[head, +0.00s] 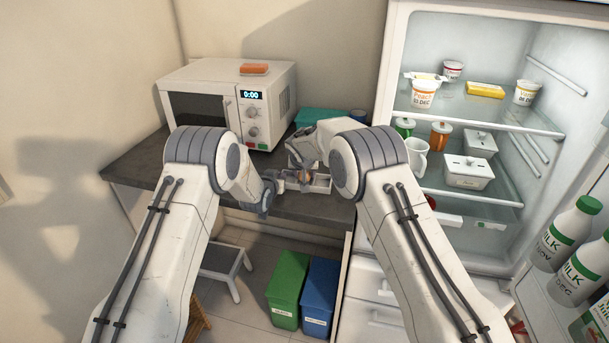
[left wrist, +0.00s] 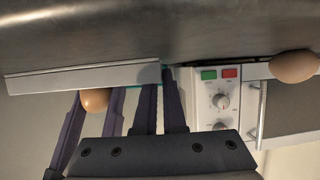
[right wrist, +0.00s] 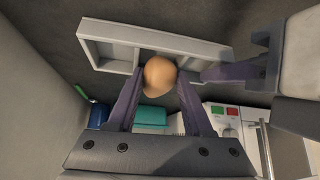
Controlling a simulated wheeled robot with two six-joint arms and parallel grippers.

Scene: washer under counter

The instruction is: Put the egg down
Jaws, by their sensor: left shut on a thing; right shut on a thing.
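The white divided tray (head: 322,186) is at the counter's front edge; in the right wrist view, the tray (right wrist: 96,27) has an empty compartment at left. My left gripper (head: 276,184) is shut on one end of it; its fingers meet that end in the left wrist view (left wrist: 160,82). My right gripper (right wrist: 158,80) is shut on a brown egg (right wrist: 159,75), held at the tray's near side. This egg also shows in the left wrist view (left wrist: 95,101). I cannot tell if it touches the tray. Another egg (left wrist: 294,66) lies on the counter by the microwave.
The microwave (head: 270,115), with an orange item (head: 254,69) on top, stands at the back left of the dark counter (head: 140,165). A teal box (head: 318,115) is behind the tray. The open fridge (head: 450,120) is at right. Bins (head: 286,290) and a step stool (head: 222,262) are below.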

